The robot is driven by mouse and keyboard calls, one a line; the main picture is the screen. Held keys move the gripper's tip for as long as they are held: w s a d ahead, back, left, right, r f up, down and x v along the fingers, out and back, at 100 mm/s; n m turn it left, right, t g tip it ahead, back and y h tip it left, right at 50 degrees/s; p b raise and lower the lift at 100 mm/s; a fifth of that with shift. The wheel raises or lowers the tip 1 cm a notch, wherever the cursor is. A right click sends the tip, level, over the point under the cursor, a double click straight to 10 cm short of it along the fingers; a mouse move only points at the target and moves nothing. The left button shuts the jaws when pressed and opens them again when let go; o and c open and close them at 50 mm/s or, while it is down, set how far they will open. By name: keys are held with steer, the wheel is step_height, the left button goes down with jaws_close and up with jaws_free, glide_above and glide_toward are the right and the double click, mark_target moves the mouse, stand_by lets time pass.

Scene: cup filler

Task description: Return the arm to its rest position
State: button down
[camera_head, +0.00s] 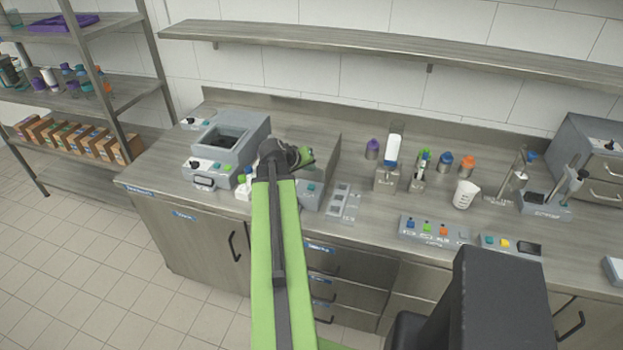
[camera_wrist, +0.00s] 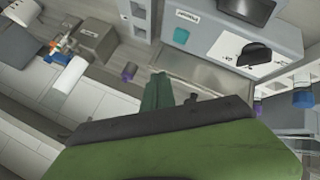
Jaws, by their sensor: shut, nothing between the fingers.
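My arm (camera_head: 284,255) reaches forward from the bottom of the head view, its green links extended over the front of the counter. My gripper (camera_head: 306,156) is at its far end, in front of a grey machine, partly hidden by the dark wrist joint. In the wrist view my gripper (camera_wrist: 158,85) shows as green fingers beyond a dark edge. It is shut and empty. A small purple-capped bottle (camera_wrist: 129,72) shows beside the fingers there; I cannot tell how far apart they are.
The metal counter (camera_head: 372,222) holds a grey box machine (camera_head: 244,140) at left, a measuring cup (camera_head: 465,194), a button panel (camera_head: 430,230) and several capped bottles. A wall shelf (camera_head: 390,44) runs above. A shelving rack (camera_head: 85,55) stands at left. The tiled floor (camera_head: 75,255) is clear.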

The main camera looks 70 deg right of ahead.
steer(key=shift+r, duration=0.2)
stand_by(0.3)
steer(key=w+a+n+t, duration=0.1)
steer(key=w+a+n, duration=0.1)
steer(key=w+a, duration=0.5)
steer(key=w+a+n+t, duration=0.1)
steer(key=w+a+t, duration=0.1)
steer(key=w, duration=0.9)
steer(key=w+a+f+n+t+y, duration=0.1)
steer(key=w+a+f+n+t, duration=0.15)
steer(key=w+a, duration=1.3)
steer(key=w+a+f+n+y, duration=0.1)
steer(key=w+a+n+y, duration=0.1)
steer(key=a, duration=1.3)
steer(key=w+a+f+n+y, duration=0.2)
steer(key=w+a+n, duration=0.1)
steer(key=a, duration=1.1)
steer(key=s+a+f+g+y, duration=0.1)
steer(key=s+a+y, duration=0.1)
steer(key=a, duration=0.4)
steer(key=s+a+n+g+y, duration=0.1)
steer(key=s+a+g, duration=0.1)
steer(key=s+a, duration=0.3)
steer(key=shift+s+a+f+y, duration=0.25)
steer(key=shift+a+f+y, duration=0.15)
steer(key=shift+a, duration=0.3)
steer(key=shift+d+n, duration=0.1)
steer(key=shift+n, duration=0.15)
